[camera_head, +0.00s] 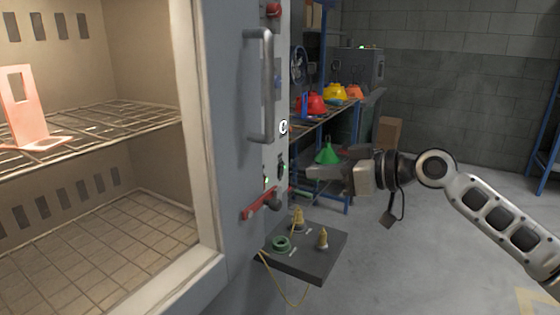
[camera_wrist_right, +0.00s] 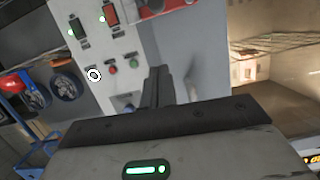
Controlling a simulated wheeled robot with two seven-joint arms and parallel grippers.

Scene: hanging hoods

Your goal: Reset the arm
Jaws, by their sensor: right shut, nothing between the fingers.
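My right arm comes in from the right in the head view, and its gripper (camera_head: 314,173) points left toward the cabinet's control side. The gripper is shut and holds nothing. In the right wrist view its closed fingers (camera_wrist_right: 158,86) stand in front of the grey panel. The control panel (camera_wrist_right: 120,40) carries switches, a white round dial and small red and green buttons. In the head view a red lever (camera_head: 260,204) sits low on the panel, just left of and below the gripper, apart from it. My left gripper is out of sight.
An open cabinet with wire racks (camera_head: 90,135) fills the left, holding a pink bracket (camera_head: 24,105). A dark shelf (camera_head: 315,262) with yellow and green fittings juts out below the gripper. A workbench with hard hats (camera_head: 335,91) stands behind. The floor at right is clear.

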